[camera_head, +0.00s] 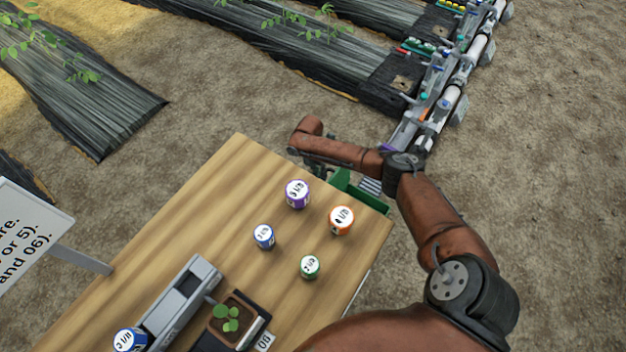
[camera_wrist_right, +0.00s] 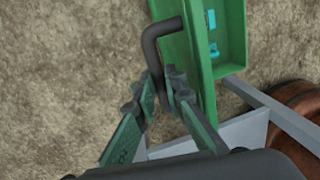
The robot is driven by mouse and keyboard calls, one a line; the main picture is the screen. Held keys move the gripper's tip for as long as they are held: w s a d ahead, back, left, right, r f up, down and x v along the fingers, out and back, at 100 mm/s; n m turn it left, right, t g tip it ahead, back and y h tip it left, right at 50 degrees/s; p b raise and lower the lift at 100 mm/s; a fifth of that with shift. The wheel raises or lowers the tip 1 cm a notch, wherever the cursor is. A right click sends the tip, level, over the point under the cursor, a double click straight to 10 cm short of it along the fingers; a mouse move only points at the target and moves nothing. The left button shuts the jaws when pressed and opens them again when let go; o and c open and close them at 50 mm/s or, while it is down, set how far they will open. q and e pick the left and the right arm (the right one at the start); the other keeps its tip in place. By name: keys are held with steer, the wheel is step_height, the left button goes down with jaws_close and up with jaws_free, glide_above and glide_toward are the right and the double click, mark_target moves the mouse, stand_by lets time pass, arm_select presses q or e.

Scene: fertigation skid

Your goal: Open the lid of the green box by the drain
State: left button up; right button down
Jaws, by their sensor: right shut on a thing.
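The green box (camera_head: 376,205) stands on the ground just past the table's far right corner, partly hidden by the table and my right arm. In the right wrist view, the box (camera_wrist_right: 234,45) shows its inside with small teal things in it, so its lid (camera_wrist_right: 180,55) stands at least partly open. A dark bent handle (camera_wrist_right: 160,33) is at the lid's edge. My right gripper (camera_wrist_right: 160,88) is shut on this handle. In the head view its fingers are mostly hidden behind the arm. My left gripper is not in view.
A pale slatted grate, probably the drain (camera_head: 370,186), shows beside the box. The wooden table (camera_head: 190,225) carries several labelled cans, a grey holder (camera_head: 180,298) and a potted seedling (camera_head: 228,318). The pipe skid (camera_head: 440,100) runs behind my arm. Bare soil lies around.

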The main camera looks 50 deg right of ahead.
steer(key=shift+a+f, duration=0.3)
steer(key=shift+f, duration=0.35)
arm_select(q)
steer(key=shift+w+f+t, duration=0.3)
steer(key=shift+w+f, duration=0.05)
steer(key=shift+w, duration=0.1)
arm_select(e)
steer(key=c, duration=2.2)
jaws_free()
steer(key=shift+w, duration=0.15)
steer(key=shift+c, duration=0.2)
steer(key=shift+o, duration=1.4)
steer(key=shift+w+d+r, duration=0.1)
steer(key=shift+r, duration=0.05)
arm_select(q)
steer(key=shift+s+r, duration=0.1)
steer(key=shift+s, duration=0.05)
arm_select(e)
step_height(320, 180, up, 12)
steer(key=w, duration=0.2)
steer(key=shift+w, duration=0.25)
